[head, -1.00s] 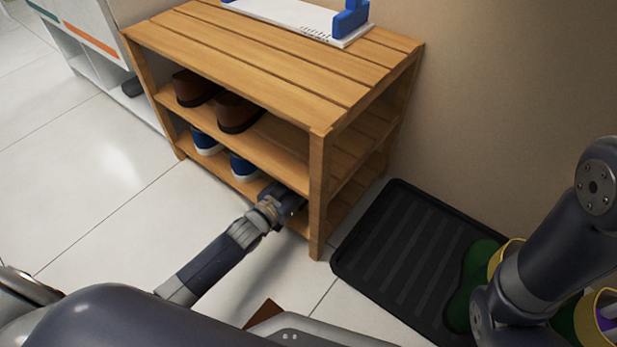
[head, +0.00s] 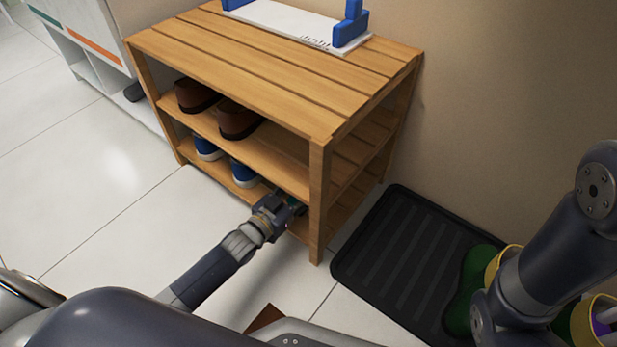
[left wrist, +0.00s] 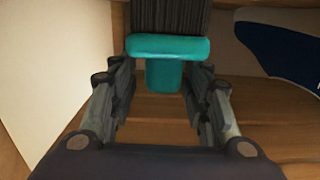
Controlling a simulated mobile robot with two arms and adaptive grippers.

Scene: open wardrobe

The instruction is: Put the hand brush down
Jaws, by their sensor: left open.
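The hand brush (left wrist: 168,46) has a teal handle and dark bristles (left wrist: 168,14). In the left wrist view it lies on the wooden bottom shelf (left wrist: 150,112), its handle end between my left fingers. My left gripper (left wrist: 163,75) is open, with a finger on each side of the handle and visible gaps. In the head view my left gripper (head: 284,207) reaches into the rack's lowest level near the right front post, and mostly hides the brush. My right arm shows at the right, but its gripper is out of view.
The wooden shoe rack (head: 319,190) has brown shoes (head: 240,120) on the middle shelf and blue shoes (head: 244,172) below, left of my gripper. A black mat (head: 400,260) with green boots (head: 470,290) lies right.

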